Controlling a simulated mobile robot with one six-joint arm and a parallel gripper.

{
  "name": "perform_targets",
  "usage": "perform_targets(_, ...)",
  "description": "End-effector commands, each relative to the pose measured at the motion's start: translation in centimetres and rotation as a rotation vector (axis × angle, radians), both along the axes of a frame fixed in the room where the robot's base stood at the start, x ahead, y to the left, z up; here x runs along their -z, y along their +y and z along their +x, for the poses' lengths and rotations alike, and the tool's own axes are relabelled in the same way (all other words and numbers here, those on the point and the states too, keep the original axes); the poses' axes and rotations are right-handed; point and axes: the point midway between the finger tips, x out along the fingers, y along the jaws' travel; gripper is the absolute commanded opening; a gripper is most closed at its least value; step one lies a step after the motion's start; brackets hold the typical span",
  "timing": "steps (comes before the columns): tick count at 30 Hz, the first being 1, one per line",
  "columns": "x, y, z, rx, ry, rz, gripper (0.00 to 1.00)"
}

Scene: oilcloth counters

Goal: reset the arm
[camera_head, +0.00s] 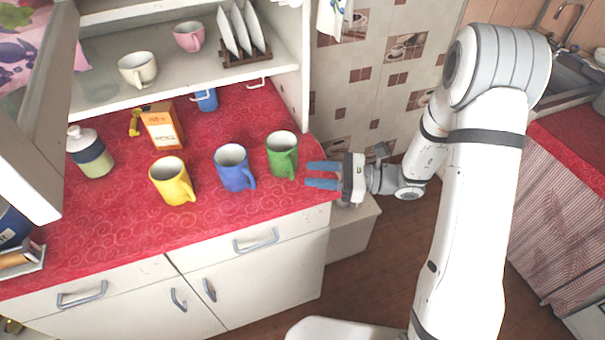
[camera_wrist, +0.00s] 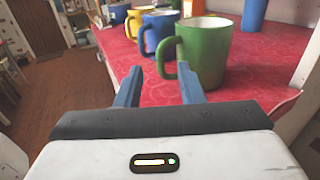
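My gripper (camera_head: 322,174) is at the right end of the red counter, just right of the green mug (camera_head: 282,154). Its two blue fingers point left toward the mug and are spread apart with nothing between them. In the wrist view my gripper (camera_wrist: 158,92) is open, and the green mug (camera_wrist: 206,52) stands upright beyond the fingertips, its handle toward the left finger side. My white arm (camera_head: 478,190) reaches in from the right side of the head view.
A blue mug (camera_head: 234,167) and a yellow mug (camera_head: 172,181) stand left of the green one on the red counter (camera_head: 120,220). An orange box (camera_head: 162,128) and a bottle (camera_head: 90,152) stand behind. A shelf (camera_head: 180,75) holds cups and plates. The floor (camera_head: 385,255) is open below my gripper.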

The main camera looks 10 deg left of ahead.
Motion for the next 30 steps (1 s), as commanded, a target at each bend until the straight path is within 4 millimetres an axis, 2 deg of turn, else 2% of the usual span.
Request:
perform_targets(3, 0.2, -1.9, 0.2, 0.003, -0.002, -0.001, 0.35)
perform_targets(6, 0.1, -2.7, 0.2, 0.001, -0.002, 0.000, 0.35)
perform_targets(14, -0.1, -3.2, 0.2, -0.003, -0.004, -0.002, 0.35)
perform_targets(17, -0.6, -3.1, -0.5, -0.033, -0.034, -0.029, 0.35)
perform_targets(20, -1.8, -3.2, -2.3, -0.105, -0.110, -0.095, 0.35)
perform_targets(23, -3.1, -3.8, -4.8, -0.213, -0.232, -0.201, 0.35)
perform_targets(30, -4.8, -7.2, -10.4, -0.474, -0.571, -0.504, 0.35)
